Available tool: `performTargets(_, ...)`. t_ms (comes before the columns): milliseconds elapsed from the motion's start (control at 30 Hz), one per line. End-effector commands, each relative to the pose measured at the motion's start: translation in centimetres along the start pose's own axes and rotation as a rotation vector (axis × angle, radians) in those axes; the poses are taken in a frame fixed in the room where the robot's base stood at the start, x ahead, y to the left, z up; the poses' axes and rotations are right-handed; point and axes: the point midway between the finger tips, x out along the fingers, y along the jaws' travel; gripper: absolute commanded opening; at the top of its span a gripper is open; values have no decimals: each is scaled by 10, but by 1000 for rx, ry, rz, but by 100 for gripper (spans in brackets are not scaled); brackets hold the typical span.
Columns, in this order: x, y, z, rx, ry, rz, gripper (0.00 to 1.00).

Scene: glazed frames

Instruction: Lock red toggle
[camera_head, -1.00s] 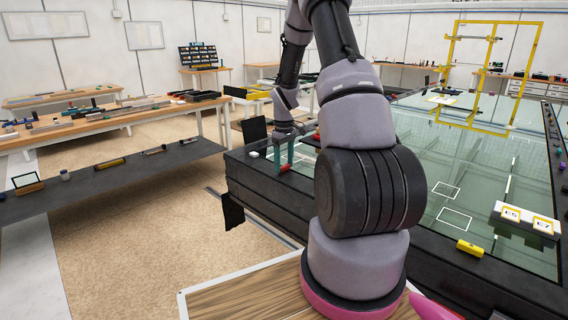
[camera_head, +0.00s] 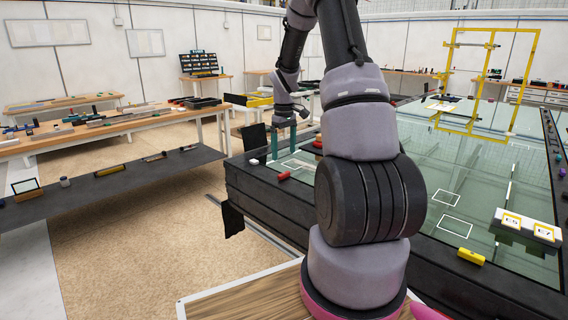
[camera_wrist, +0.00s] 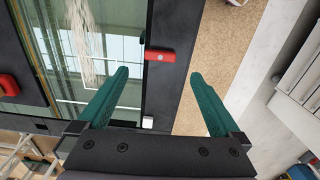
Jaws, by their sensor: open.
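A red toggle (camera_head: 284,176) lies on the dark rim of the glass-topped table in the head view. My gripper (camera_head: 284,158) has teal fingers pointing down above the rim, behind the toggle in the head view. In the wrist view my gripper (camera_wrist: 160,82) is open and empty, with the toggle beyond the fingertips and apart from them. I cannot tell whether the toggle is locked.
A second red part (camera_head: 318,144) lies farther along the table; it also shows in the wrist view (camera_wrist: 8,85). A small white block (camera_head: 254,162) sits on the rim near my gripper. A yellow frame (camera_head: 488,80) stands on the glass. Open floor lies left of the table.

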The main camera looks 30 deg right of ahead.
Motion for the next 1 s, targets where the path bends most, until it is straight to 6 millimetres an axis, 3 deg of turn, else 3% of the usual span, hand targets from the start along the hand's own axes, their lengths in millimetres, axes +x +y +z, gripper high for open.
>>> performTargets(100, -18, 0, 0, -1, 2, 2, 100)
performTargets(233, -27, 0, 0, -1, 0, 0, 100)
performTargets(767, -29, 0, 0, 0, 1, 0, 100)
performTargets(867, -41, -6, 1, 14, 15, 8, 100)
performTargets(1000, -84, -30, 8, 81, 69, 32, 100)
